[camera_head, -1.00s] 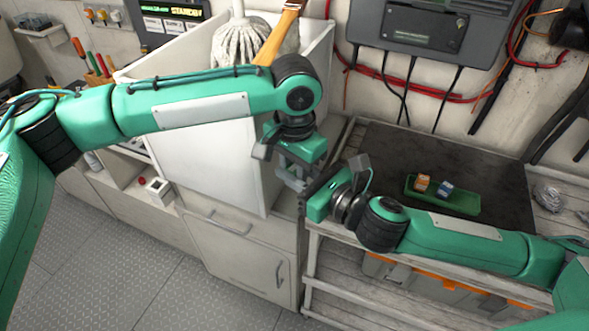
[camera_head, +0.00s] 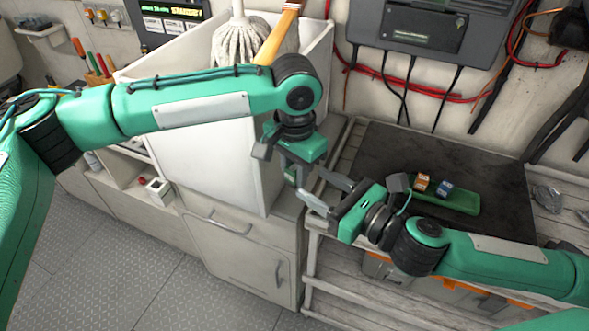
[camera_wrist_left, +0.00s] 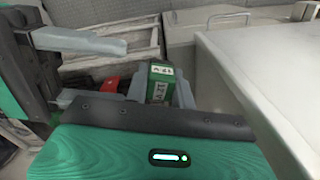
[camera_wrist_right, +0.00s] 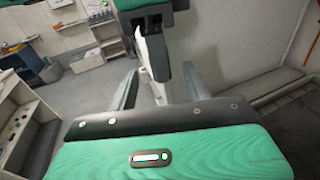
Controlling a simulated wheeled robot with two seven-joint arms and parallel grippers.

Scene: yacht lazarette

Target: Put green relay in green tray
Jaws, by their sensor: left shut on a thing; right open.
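The green relay (camera_wrist_left: 158,84), a small green block with a white label, is held upright between the fingers of my left gripper (camera_wrist_left: 158,92) in the left wrist view. In the head view my left gripper (camera_head: 296,178) hangs beside the white bin, left of the dark mat. My right gripper (camera_head: 328,196) is open and empty just right of it, with its fingers pointing toward it. The green tray (camera_head: 468,207) lies on the mat to the right, partly hidden by my right arm. An orange block (camera_head: 421,183) and a blue block (camera_head: 444,188) are at its left part.
The dark mat (camera_head: 390,148) is bare behind the tray. The tall white bin (camera_head: 215,160) with a mop (camera_head: 240,45) stands left of the bench. Grey crumpled pieces (camera_head: 546,197) lie at the right. Red and black cables (camera_head: 450,97) run along the wall.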

